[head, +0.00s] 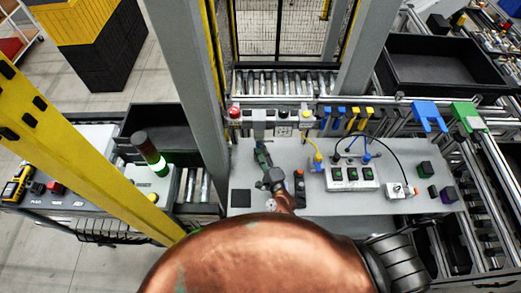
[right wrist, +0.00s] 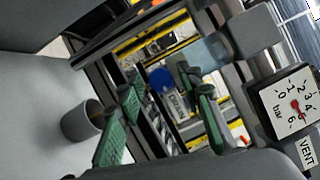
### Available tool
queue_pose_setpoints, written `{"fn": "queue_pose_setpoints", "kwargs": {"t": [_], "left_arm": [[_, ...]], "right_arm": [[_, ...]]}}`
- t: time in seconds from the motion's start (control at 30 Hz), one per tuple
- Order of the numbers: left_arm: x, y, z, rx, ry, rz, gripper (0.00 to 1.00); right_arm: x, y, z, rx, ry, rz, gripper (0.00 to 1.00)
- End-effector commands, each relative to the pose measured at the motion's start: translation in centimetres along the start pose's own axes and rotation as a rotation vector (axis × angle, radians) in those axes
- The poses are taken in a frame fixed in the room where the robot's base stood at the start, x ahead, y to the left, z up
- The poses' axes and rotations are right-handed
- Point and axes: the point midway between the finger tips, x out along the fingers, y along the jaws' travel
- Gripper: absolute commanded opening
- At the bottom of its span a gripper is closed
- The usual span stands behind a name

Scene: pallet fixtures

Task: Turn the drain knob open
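The drain knob (right wrist: 160,79) looks like a small round dark-blue piece in the right wrist view, beside a small white label (right wrist: 179,107) whose text is hard to read. It appears between the two green-padded fingers of my right gripper (right wrist: 163,116), which are apart with nothing visibly held. The knob seems beyond the fingertips; I cannot tell the exact gap or how it is turned. In the head view my right gripper (head: 263,160) is over the grey bench, pointing toward its back edge. The knob cannot be made out there. My left gripper is not in view.
A pressure gauge (right wrist: 294,104) and a VENT label (right wrist: 307,152) are at right in the right wrist view. On the bench (head: 320,203) stand a white switch box (head: 352,178), a red button (head: 299,173) and several dark cubes. A grey post (head: 190,80) rises at left.

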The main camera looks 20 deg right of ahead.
Motion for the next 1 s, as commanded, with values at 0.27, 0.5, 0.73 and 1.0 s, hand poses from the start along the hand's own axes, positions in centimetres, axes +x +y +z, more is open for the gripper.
{"fn": "queue_pose_setpoints", "kwargs": {"t": [0.27, 0.5, 0.73, 1.0], "left_arm": [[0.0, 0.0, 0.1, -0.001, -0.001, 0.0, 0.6], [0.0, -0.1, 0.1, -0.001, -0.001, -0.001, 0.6], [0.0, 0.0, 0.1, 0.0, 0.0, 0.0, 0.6], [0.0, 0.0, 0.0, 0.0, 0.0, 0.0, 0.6]], "right_arm": [[0.0, 0.0, -0.1, 0.0, 0.001, 0.0, 0.38], [-2.1, 0.1, -0.1, -0.001, 0.001, 0.003, 0.38], [-6.9, 0.1, -0.1, -0.001, 0.001, 0.002, 0.38], [-11.1, 0.0, -0.1, 0.0, 0.001, 0.001, 0.38]]}}
